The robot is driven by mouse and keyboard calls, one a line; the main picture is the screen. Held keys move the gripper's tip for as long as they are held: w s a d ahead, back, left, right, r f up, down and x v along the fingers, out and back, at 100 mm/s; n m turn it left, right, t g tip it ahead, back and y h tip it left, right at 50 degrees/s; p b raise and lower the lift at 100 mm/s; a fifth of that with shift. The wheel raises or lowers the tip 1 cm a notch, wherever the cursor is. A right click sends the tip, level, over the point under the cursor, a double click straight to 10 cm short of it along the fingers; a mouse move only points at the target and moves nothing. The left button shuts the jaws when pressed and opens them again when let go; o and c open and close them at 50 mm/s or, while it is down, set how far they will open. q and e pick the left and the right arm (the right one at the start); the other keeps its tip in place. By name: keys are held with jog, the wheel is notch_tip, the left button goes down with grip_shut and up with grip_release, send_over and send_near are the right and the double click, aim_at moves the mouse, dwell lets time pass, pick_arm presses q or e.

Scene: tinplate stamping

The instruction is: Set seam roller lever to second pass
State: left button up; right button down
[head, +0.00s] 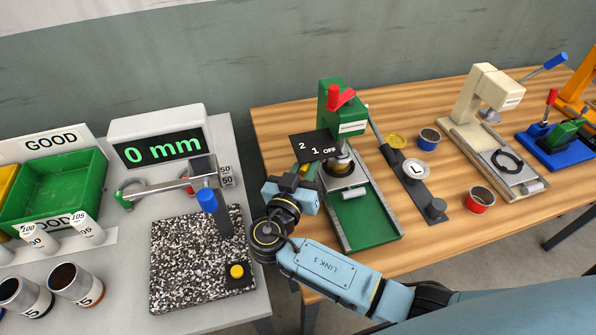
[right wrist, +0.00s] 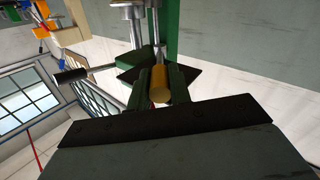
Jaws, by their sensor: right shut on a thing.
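The seam roller is the green machine (head: 334,100) with a red handle on top, on the wooden table. A black plate (head: 308,147) on its left side reads 2, 1, OFF from left to right. The lever's yellow grip (head: 303,170) shows just below the plate, on its left part toward the 2 and 1; the exact notch is hard to tell. My right gripper (head: 298,182) is shut on this grip. In the right wrist view the yellow lever end (right wrist: 160,84) sits between the two fingers. My left gripper is not in view.
A green tray bed (head: 366,222) extends forward from the machine. To its right are a dark strip with round parts (head: 437,208), a red tin (head: 480,200) and a cream press (head: 488,90).

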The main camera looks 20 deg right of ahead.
jog(key=c, duration=1.3)
grip_release()
jog(key=b+v, duration=0.2)
jog(key=v, duration=1.1)
jog(key=shift+a, duration=0.15)
jog(key=shift+s, duration=0.1)
